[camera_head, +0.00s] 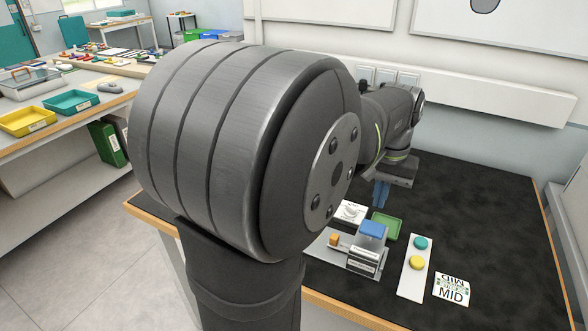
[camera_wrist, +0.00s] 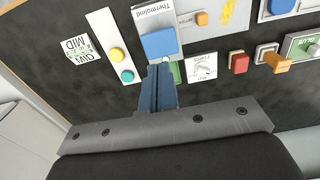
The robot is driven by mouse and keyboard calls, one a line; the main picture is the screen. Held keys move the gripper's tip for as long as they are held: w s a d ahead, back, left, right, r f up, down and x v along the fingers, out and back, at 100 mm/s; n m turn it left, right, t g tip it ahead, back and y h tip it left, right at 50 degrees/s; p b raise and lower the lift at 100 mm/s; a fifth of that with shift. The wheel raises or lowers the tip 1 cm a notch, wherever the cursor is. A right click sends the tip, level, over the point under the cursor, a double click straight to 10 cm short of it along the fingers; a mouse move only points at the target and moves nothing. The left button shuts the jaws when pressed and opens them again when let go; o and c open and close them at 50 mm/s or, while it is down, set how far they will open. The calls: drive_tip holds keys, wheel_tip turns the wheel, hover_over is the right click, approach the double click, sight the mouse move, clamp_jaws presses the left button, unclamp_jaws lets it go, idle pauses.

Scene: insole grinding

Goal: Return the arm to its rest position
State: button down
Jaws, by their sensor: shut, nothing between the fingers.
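My gripper (camera_head: 381,194) has blue fingers and hangs fingers-down over the dark table mat (camera_head: 480,210), behind the small machine with a blue top. In the wrist view the blue fingers of my gripper (camera_wrist: 159,72) are pressed together with nothing between them. They point toward the machine (camera_wrist: 155,20) and its blue block (camera_wrist: 159,43), which looks just beyond the tips. I cannot tell the exact height above the mat. My large grey arm joint fills the middle of the head view and hides part of the table.
A white panel (camera_head: 412,283) with teal and yellow buttons and a MID card (camera_head: 451,289) lie right of the machine. A green tray (camera_head: 387,227) sits near the fingers. The wrist view shows red (camera_wrist: 238,62) and orange (camera_wrist: 278,63) pieces. The mat's right side is clear.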

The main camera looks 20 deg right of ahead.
sight(373, 227)
wheel_tip(373, 227, down, 7)
drive_tip(key=shift+r, duration=0.1)
drive_tip(key=shift+a, duration=0.1)
idle(0.6)
drive_tip(key=s+a+r+n+t+h, duration=0.1)
drive_tip(key=s+a+r, duration=0.15)
drive_tip(key=a, duration=0.65)
drive_tip(key=s+a+f+n+t, duration=0.1)
drive_tip(key=s+a, duration=0.3)
drive_tip(key=a, duration=0.5)
drive_tip(key=s+a+f+n+t+h, duration=0.1)
drive_tip(key=s+a+f+n+t, duration=0.1)
drive_tip(key=a, duration=0.7)
drive_tip(key=s+f+t, duration=0.1)
drive_tip(key=s+f, duration=0.1)
drive_tip(key=s, duration=0.1)
drive_tip(key=shift+s, duration=0.2)
